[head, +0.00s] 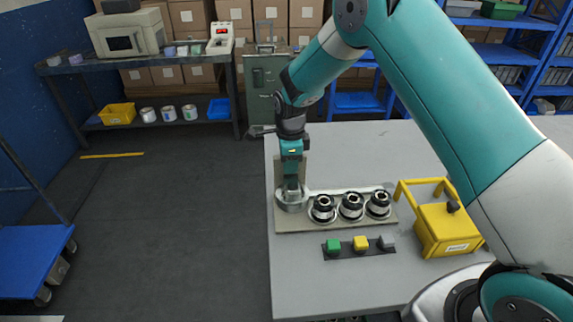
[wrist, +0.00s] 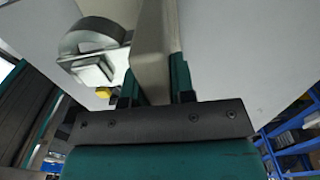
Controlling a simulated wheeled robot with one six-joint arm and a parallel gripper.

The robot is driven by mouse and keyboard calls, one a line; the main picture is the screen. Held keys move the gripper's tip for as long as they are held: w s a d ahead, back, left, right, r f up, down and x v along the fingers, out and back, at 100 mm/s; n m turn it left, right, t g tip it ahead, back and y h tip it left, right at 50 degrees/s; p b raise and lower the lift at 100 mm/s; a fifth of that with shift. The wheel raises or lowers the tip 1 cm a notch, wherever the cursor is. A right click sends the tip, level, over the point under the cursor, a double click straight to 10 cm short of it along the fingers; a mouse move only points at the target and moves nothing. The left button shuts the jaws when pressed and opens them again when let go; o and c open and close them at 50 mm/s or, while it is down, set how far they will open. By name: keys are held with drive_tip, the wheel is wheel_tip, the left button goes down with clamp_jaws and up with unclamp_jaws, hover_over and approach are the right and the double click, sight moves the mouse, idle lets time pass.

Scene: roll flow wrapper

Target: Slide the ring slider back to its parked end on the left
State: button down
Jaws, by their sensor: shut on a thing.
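The ring slider (head: 291,204) is a silver ring at the left end of the beige base plate (head: 345,222) in the head view. My gripper (head: 291,184) points down right above it, shut on its upper part; the grip itself is mostly hidden. In the wrist view a pale bar (wrist: 152,45) runs between the fingers of my gripper (wrist: 154,90); I cannot tell whether it belongs to the slider. A silver rounded part (wrist: 92,38) shows left of the fingers. A pale rail runs along the back of the plate to the right.
Three black-and-silver rollers (head: 350,206) stand on the plate right of the slider. A strip with green, yellow and grey buttons (head: 360,244) lies in front. A yellow box with a handle (head: 447,228) stands at the right. The tabletop (head: 330,285) is clear in front.

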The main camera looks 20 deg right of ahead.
drive_tip(key=shift+a+r, duration=0.1)
drive_tip(key=shift+a, duration=0.15)
drive_tip(key=c, duration=1)
unclamp_jaws()
drive_tip(key=shift+a, duration=0.15)
drive_tip(key=shift+o, duration=0.2)
wheel_tip(320, 180, up, 17)
drive_tip(key=b, duration=0.2)
drive_tip(key=shift+r+b, duration=0.2)
drive_tip(key=shift+b, duration=0.2)
